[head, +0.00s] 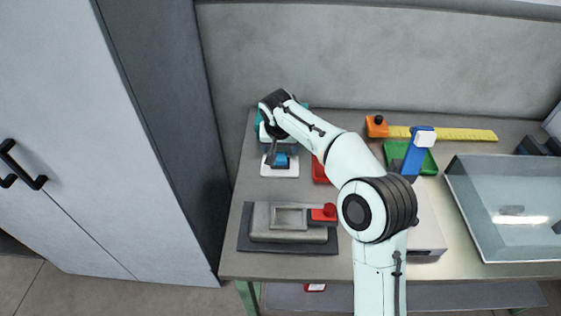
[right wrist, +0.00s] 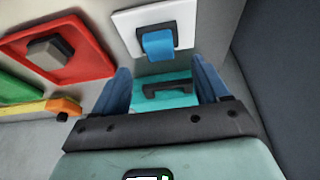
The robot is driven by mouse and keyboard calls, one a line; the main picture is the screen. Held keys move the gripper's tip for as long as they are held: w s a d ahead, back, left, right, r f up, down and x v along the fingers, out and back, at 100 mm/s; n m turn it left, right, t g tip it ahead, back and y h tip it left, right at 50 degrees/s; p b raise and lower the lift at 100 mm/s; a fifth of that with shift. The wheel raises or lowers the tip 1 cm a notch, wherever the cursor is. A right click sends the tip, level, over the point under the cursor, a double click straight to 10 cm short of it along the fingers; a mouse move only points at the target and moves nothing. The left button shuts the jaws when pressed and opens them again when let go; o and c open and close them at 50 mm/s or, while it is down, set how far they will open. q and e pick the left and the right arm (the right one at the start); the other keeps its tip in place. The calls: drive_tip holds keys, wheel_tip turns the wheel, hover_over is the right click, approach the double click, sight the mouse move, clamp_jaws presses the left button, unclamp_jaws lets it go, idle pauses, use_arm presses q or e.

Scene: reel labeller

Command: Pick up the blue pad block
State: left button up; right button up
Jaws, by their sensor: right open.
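The blue pad block (head: 281,160) sits on a small white plate (head: 281,171) at the back left of the table. In the right wrist view the blue pad block (right wrist: 159,43) lies just beyond the fingertips, with the white plate (right wrist: 128,20) around it. My right gripper (head: 271,155) is beside the block, with one dark finger showing at its left. In the right wrist view my right gripper (right wrist: 160,68) is open, its fingers apart with nothing between the tips. My left gripper is not in view.
A teal item with a dark handle (right wrist: 168,88) lies below the block in the right wrist view. A red tray (right wrist: 75,62) is close by. A grey fixture with a red knob (head: 329,210) stands in front. A clear bin (head: 470,210) is at right.

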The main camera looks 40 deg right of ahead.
sight(280, 156)
drive_tip(key=x, duration=0.6)
drive_tip(key=shift+d+f, duration=0.1)
drive_tip(key=shift+f, duration=0.2)
drive_tip(key=c, duration=1.2)
drive_tip(key=shift+r, duration=0.15)
